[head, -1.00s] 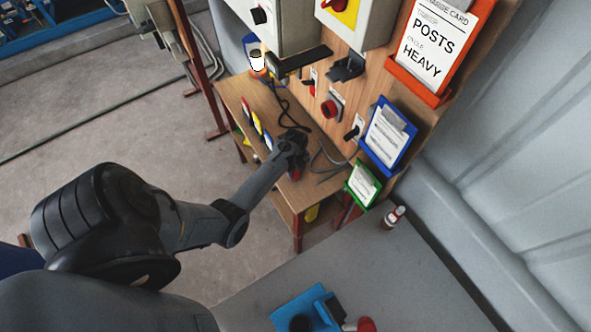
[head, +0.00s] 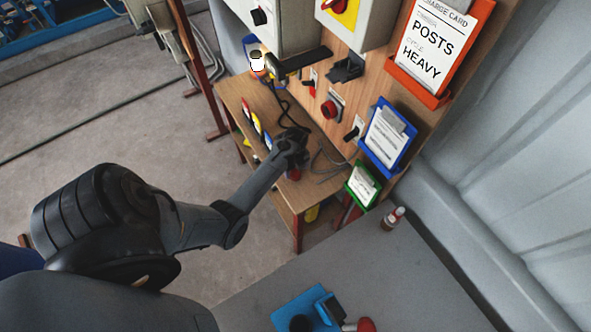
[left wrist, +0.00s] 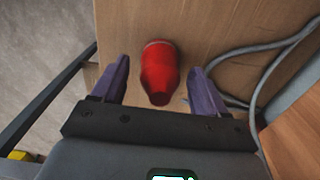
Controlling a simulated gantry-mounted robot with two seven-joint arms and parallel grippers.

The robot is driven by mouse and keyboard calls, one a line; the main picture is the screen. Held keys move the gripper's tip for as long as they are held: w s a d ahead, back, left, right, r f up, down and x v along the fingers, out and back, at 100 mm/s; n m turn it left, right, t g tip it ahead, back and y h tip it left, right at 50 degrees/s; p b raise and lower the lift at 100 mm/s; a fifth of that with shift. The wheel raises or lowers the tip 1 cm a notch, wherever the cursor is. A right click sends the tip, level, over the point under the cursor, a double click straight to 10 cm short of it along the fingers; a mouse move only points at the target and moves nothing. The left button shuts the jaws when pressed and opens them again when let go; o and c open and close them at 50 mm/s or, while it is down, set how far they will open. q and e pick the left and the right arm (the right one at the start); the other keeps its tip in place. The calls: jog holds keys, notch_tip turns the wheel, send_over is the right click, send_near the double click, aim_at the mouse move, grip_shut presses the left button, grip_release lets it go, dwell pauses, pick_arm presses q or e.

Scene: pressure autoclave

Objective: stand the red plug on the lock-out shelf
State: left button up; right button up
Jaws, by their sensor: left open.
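The red plug (left wrist: 160,75) is on the brown wooden surface (left wrist: 230,25) in the left wrist view, its grey-rimmed end away from me. My left gripper (left wrist: 160,66) is open, its two purple fingers apart on either side of the plug, with a gap showing on both sides. In the head view my left gripper (head: 291,158) hangs over the near end of the wooden shelf (head: 237,92), and a bit of the red plug (head: 293,174) shows just below it. The hand hides most of the plug there. My right gripper is out of view.
Red, yellow and blue upright pieces (head: 256,124) stand along the shelf's left edge. Grey cable (left wrist: 262,75) lies right of the plug. The panel with a red knob (head: 330,108) and card holders (head: 387,138) rises behind. A small bottle (head: 392,218) stands on the grey table.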

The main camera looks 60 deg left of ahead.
pick_arm(q)
notch_tip(320, 180, up, 10)
jog(key=shift+f+p, duration=0.15)
jog(key=shift+p, duration=0.45)
jog(key=shift+s+d+r, duration=0.1)
jog(key=shift+s+r, duration=0.05)
jog(key=shift+r, duration=0.45)
jog(key=s+d+r+n+t, duration=0.1)
jog(key=s+d+r+n, duration=0.2)
jog(key=d, duration=0.6)
jog(key=s+d+r+n+t, duration=0.1)
jog(key=s+d+r+n, duration=0.3)
jog(key=d, duration=0.5)
jog(key=s+d+r+n+t, duration=0.1)
jog(key=s+d+r+n, duration=0.2)
jog(key=s+d+n, duration=0.4)
jog(key=d+n, duration=0.1)
jog(key=d, duration=0.1)
jog(key=shift+d+r+t, duration=0.25)
jog(key=shift+d+t, duration=0.05)
jog(key=shift+d, duration=0.1)
jog(key=shift+s+r, duration=0.1)
jog(key=shift+r, duration=0.05)
notch_tip(320, 180, up, 16)
jog(key=p, duration=1.6)
